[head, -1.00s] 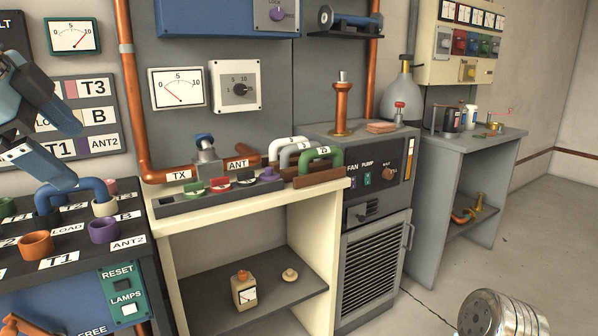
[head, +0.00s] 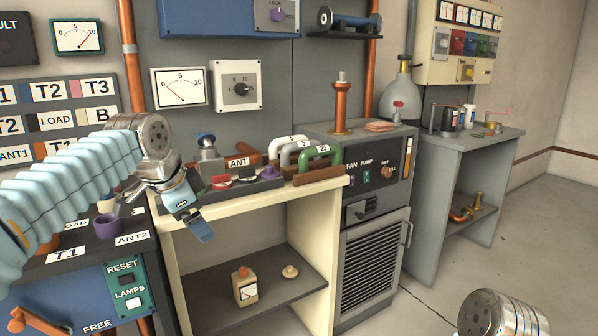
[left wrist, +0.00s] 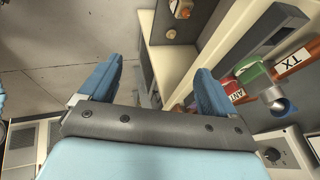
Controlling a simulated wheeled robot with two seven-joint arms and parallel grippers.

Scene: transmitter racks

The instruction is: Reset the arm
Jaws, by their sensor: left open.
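My left arm (head: 65,185) reaches in from the left across the panel with the labelled posts. My left gripper (head: 198,225), light blue with dark blue fingers, hangs in front of the left end of the cream bench. In the left wrist view the two fingers of the gripper (left wrist: 152,78) stand wide apart with nothing between them. My right gripper does not show.
The cream bench (head: 270,196) carries a row of coloured links and a blue-capped fitting (head: 206,145). Left is the blue panel with a RESET button (head: 126,279) and purple post (head: 108,226). A grey cabinet (head: 375,265) stands right. Floor at right is clear.

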